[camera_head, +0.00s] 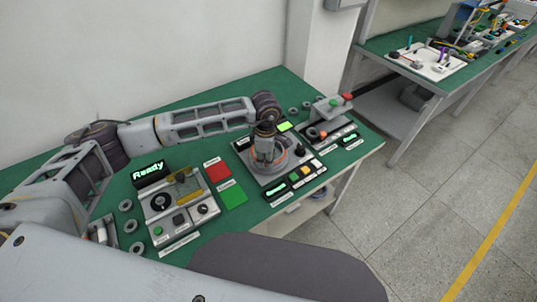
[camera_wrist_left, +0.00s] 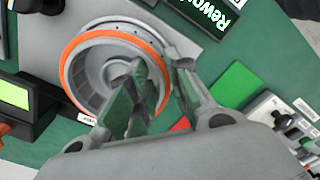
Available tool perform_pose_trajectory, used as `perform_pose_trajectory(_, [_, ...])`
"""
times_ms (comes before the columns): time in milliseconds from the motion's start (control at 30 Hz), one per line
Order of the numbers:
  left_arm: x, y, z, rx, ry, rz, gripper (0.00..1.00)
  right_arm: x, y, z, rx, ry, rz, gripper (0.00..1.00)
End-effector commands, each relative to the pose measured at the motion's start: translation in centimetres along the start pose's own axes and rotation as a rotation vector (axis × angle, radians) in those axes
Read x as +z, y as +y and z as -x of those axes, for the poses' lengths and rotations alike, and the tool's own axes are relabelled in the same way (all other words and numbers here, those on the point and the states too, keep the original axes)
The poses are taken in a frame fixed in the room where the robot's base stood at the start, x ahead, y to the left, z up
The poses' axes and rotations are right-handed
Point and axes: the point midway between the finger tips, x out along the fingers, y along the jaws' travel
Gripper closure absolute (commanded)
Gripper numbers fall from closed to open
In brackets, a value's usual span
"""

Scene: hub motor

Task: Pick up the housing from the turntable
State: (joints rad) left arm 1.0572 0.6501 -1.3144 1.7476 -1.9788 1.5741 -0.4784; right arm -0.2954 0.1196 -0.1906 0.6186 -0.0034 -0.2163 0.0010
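The housing is a round grey shell with an orange rim. It sits on the turntable in the head view (camera_head: 282,160), partly hidden by my left gripper (camera_head: 264,157), which points down over it. The left wrist view shows the housing's hollow inside (camera_wrist_left: 88,78) and the grey turntable edge (camera_wrist_left: 178,42) beyond it. In that view my left gripper (camera_wrist_left: 165,92) has one finger over the inside of the housing and the other outside its rim. The fingers are apart, with the orange rim between them; contact is not clear. My right gripper is not in view.
A small press-like device (camera_head: 333,112) stands at the right. Several grey rings lie on the green table.

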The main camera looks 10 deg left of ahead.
Motion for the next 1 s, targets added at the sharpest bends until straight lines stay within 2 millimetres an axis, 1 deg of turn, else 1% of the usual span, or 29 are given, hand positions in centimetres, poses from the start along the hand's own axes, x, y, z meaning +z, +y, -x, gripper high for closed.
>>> perform_pose_trajectory(100, [-0.1,0.0,-1.3,-0.002,0.000,0.002,0.80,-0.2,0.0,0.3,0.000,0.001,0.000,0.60])
perform_pose_trajectory(233, [-0.1,0.0,-2.2,-0.001,0.000,0.001,0.80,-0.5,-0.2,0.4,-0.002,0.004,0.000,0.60])
perform_pose_trajectory(500, [-0.1,0.0,-2.4,0.000,0.000,0.001,0.80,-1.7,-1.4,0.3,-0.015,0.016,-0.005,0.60])
perform_pose_trajectory(733, [-0.1,0.0,-2.4,0.000,0.000,0.001,0.80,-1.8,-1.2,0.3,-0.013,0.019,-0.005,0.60])
perform_pose_trajectory(767, [-0.1,0.0,-2.4,0.000,0.000,0.001,0.82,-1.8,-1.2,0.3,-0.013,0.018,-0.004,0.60])
perform_pose_trajectory(900, [-0.1,0.0,-2.4,0.000,0.000,0.001,1.00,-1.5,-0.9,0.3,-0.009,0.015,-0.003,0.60])
perform_pose_trajectory(1000, [-0.1,0.0,-2.4,0.000,0.000,0.001,1.00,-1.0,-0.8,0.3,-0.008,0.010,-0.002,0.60])
